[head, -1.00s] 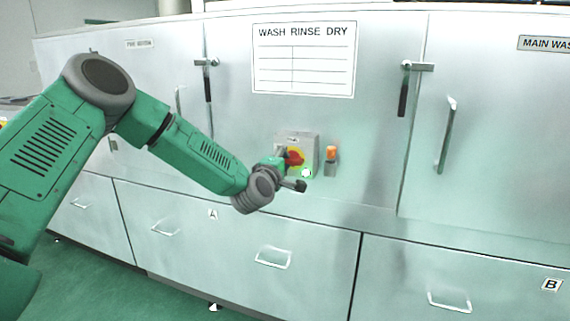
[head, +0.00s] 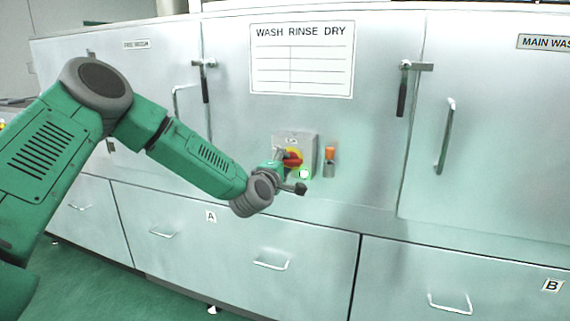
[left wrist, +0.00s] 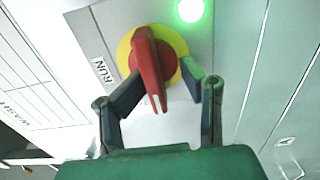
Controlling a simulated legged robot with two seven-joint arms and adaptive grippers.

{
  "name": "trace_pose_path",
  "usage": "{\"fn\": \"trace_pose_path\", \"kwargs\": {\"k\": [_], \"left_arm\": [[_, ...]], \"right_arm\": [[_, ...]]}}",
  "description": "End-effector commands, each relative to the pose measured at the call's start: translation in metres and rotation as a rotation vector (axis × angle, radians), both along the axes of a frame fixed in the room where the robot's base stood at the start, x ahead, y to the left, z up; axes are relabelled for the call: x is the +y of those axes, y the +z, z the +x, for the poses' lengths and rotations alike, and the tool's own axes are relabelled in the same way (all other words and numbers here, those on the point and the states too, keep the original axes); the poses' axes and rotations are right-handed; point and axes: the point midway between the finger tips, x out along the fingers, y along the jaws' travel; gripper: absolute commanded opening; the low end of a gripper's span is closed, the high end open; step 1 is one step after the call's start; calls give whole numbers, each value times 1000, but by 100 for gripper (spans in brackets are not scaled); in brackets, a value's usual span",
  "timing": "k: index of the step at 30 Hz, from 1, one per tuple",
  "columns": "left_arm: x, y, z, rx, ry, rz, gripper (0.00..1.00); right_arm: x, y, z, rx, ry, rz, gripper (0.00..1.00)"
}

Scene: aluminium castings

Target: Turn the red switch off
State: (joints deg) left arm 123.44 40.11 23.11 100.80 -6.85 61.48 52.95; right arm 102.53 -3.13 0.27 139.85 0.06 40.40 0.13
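The red switch (head: 293,160) sits on a yellow disc on a small grey box on the machine front. In the left wrist view the red handle (left wrist: 149,68) stands nearly upright, its white-marked end towards me, across the yellow disc (left wrist: 174,47). A RUN label (left wrist: 102,72) is beside the disc. My left gripper (head: 288,170) is at the box. In the left wrist view its fingers (left wrist: 160,80) are apart, one on each side of the handle. The left finger is close to the handle; I cannot tell whether it touches. My right gripper is out of view.
A lit green lamp (head: 303,174) is beside the switch, also in the left wrist view (left wrist: 190,10). An orange-topped fitting (head: 329,160) is right of the box. Door handles (head: 446,136) and drawer pulls (head: 271,263) stick out of the metal front.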

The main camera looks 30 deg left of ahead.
Motion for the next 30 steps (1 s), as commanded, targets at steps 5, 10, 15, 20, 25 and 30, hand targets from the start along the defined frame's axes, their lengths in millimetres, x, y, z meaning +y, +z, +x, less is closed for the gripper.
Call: {"fn": "trace_pose_path", "kwargs": {"k": [5, 10, 15, 20, 25, 30], "left_arm": [[1, 0, -1, 0, 2, 0, 33], [1, 2, -1, -4, 3, 0, 33], [1, 3, -3, -6, 3, 0, 33], [-4, 3, -21, -5, 3, -1, 33], [-12, 2, -57, -3, 2, -3, 33], [-20, 1, -89, -4, 1, -3, 33]], "right_arm": [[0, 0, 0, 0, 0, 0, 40], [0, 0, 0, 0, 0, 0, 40], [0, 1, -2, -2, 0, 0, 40], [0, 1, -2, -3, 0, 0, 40], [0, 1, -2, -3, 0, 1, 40], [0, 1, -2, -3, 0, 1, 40]]}}
